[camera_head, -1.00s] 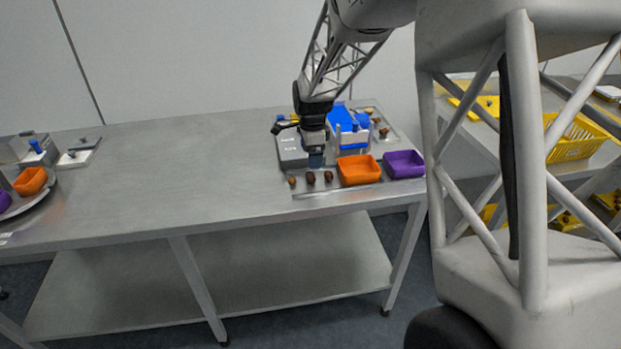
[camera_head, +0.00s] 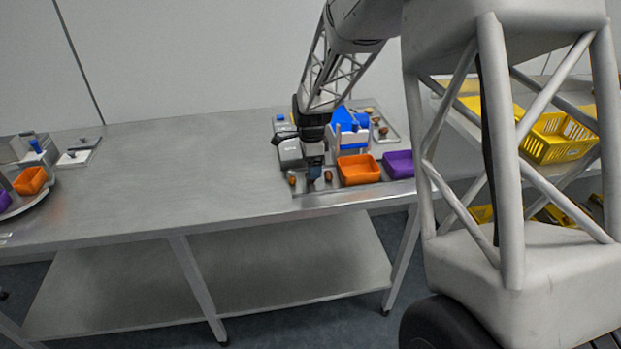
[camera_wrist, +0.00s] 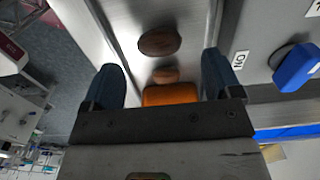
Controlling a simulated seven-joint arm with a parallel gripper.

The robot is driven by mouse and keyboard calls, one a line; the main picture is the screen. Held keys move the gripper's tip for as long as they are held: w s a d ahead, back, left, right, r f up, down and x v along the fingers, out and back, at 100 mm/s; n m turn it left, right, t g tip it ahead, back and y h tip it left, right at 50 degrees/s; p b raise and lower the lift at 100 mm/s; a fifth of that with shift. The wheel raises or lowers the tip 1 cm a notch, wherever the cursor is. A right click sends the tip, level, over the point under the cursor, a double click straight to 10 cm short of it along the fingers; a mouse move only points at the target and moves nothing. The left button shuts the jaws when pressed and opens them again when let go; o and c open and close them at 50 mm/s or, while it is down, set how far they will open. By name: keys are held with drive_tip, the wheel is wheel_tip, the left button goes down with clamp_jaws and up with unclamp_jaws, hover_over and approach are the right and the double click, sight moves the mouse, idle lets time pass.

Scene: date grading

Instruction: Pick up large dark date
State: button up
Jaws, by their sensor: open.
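My gripper (camera_head: 314,181) is low over the row of dates at the front of the right-hand tray. In the wrist view my gripper (camera_wrist: 160,62) is open, with a finger on each side and nothing held. A large dark brown date (camera_wrist: 159,42) lies between the finger lines, slightly beyond the fingertips. A smaller-looking, lighter brown date (camera_wrist: 165,75) lies closer to the orange bin (camera_wrist: 170,95). In the head view, one date (camera_head: 292,181) shows left of my gripper and another (camera_head: 328,176) right of it. The middle date is hidden there by the gripper.
The orange bin (camera_head: 359,169) and a purple bin (camera_head: 399,164) stand right of the dates. A blue and white device (camera_head: 350,128) stands behind. A grey box with a blue knob (camera_wrist: 297,67) is beside the right finger. The table's middle (camera_head: 180,175) is clear.

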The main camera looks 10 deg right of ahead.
drive_tip(key=shift+a+f, duration=0.15)
drive_tip(key=shift+f, duration=1.95)
drive_tip(key=c, duration=0.8)
